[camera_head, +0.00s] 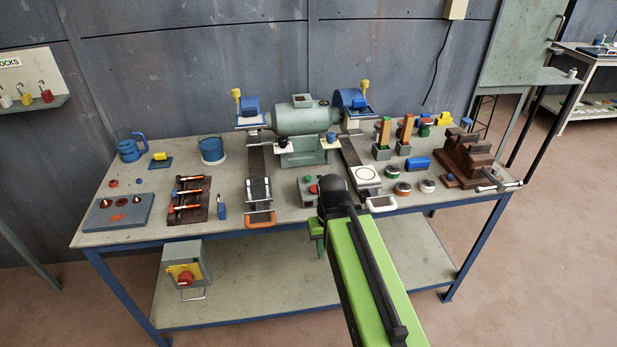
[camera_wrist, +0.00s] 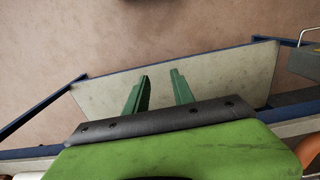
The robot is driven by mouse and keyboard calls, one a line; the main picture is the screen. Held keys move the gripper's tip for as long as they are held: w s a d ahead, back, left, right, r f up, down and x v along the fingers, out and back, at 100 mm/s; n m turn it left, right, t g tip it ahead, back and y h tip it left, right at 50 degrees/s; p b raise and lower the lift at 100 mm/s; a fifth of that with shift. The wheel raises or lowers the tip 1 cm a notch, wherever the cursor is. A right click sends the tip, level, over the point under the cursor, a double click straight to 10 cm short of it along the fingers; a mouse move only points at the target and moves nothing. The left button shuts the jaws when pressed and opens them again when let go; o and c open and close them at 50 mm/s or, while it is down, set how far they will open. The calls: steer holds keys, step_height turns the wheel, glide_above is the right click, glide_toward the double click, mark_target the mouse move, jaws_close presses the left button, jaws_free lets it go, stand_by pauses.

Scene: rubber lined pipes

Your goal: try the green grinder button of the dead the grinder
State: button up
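The grinder (camera_head: 300,120) is a grey-green bench machine with blue guards, standing at the back of the workbench. A small grey-green switch box (camera_head: 304,198) sits in front of it near the bench's front edge. The green grinder button (camera_head: 308,178) and a red button (camera_head: 312,189) show on it, partly crowded by my arm's dark wrist. My gripper (camera_head: 319,246) hangs at the bench's front edge, just right of the box and pointing down. In the wrist view my gripper (camera_wrist: 160,73) has its two green fingers apart with nothing between them. The button is not seen there.
A slide with an orange handle (camera_head: 261,219) lies left of the switch box; one with a white handle (camera_head: 381,204) lies right. A grey box with a red knob (camera_head: 186,278) hangs below the bench front. The lower shelf (camera_wrist: 215,75) looks bare.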

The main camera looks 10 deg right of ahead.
jaws_close()
stand_by(1.3)
